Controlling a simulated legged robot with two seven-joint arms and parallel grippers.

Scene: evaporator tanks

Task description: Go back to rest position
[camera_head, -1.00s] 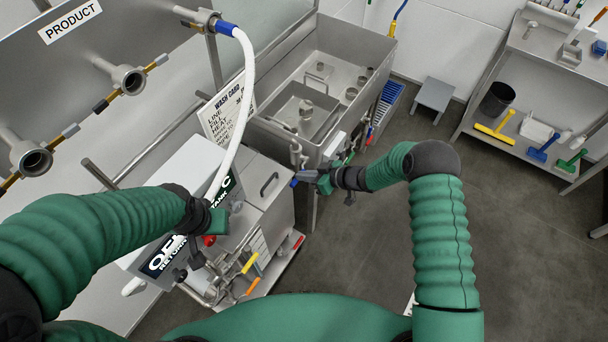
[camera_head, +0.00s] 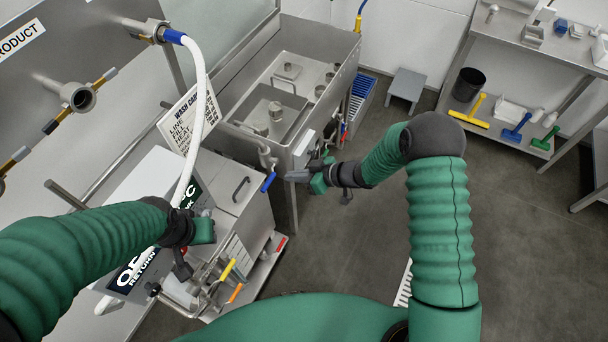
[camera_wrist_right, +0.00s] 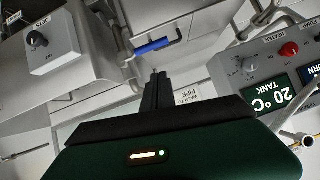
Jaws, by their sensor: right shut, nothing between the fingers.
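My right gripper (camera_head: 293,175) is shut and empty, in front of the wash tank (camera_head: 265,140). Its fingers also show together in the right wrist view (camera_wrist_right: 155,92). A blue valve handle (camera_head: 268,182) is just left of the fingertips, with a small gap. In the right wrist view the blue handle (camera_wrist_right: 152,46) lies beyond the fingertips. My left gripper (camera_head: 182,266) hangs by the OPC return tank box (camera_head: 150,262), left of the yellow handle (camera_head: 228,270). Its fingers are dark and small, so I cannot tell whether they are open.
A white hose (camera_head: 202,100) hangs from the product panel (camera_head: 55,50) behind my left arm. A wash card (camera_head: 185,118) stands by the tank. A grey stool (camera_head: 406,86) and a steel shelf (camera_head: 490,112) with brushes are at the back right. The floor (camera_head: 350,240) in the middle is clear.

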